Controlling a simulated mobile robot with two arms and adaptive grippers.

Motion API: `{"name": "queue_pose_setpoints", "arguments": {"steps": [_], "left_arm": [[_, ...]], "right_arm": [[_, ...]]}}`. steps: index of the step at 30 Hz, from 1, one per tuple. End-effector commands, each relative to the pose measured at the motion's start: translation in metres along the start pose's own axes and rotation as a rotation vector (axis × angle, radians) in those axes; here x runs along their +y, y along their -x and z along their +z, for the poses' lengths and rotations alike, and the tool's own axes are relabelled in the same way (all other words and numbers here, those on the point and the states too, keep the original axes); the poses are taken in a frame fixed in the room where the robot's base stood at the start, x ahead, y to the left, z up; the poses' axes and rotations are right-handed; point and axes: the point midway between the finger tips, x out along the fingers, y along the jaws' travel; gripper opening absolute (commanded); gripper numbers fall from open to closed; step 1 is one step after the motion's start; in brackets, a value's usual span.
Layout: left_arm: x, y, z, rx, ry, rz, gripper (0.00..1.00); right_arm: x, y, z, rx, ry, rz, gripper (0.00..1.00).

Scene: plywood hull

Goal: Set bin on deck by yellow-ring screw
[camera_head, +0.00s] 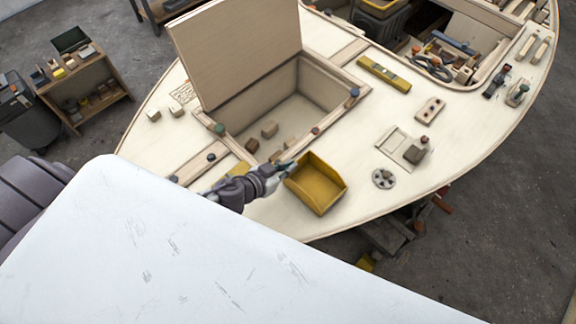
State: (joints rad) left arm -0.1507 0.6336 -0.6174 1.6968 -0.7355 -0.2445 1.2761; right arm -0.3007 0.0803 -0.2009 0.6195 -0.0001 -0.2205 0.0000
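The yellow open-topped bin (319,197) is at the near side of the pale plywood deck (270,214), right of my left gripper. My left gripper (284,168) is at the bin's left upper rim and appears to meet it. Its fingers are too small to tell whether they are shut on the rim. I cannot tell whether the bin rests on the deck or hangs just above it. Small screw heads sit around the hatch, among them a green one (219,129), a blue one (354,91) and an orange-brown one (315,130). No yellow ring is clear. My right gripper is not in view.
An open hatch (288,112) with a raised lid (236,52) lies behind the gripper, with small blocks inside. A yellow level (384,74), a grey disc (383,178) and a wooden plate with a block (401,147) are on the deck. Bare deck lies between them.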

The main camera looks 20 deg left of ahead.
Motion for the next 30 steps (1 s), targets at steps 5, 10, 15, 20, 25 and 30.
{"name": "queue_pose_setpoints", "arguments": {"steps": [5, 10, 15, 20, 25, 30], "left_arm": [[0.000, -0.002, 0.004, 0.001, 0.001, 0.000, 0.00], [0.000, -0.001, 0.003, 0.000, 0.000, 0.000, 0.31], [0.000, -0.001, 0.003, -0.001, 0.000, 0.000, 0.31], [0.000, 0.000, 0.001, -0.001, -0.001, 0.000, 0.31], [0.000, 0.015, 0.003, -0.003, 0.001, -0.001, 0.31], [0.000, 0.048, 0.004, -0.004, 0.001, 0.001, 0.31]], "right_arm": [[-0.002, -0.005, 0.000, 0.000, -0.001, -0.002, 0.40], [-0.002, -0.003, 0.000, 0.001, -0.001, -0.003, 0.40], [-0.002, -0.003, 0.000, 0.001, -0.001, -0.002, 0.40], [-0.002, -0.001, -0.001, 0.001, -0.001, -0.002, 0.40], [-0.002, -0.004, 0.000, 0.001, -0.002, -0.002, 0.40], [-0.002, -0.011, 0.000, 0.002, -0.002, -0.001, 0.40]]}}
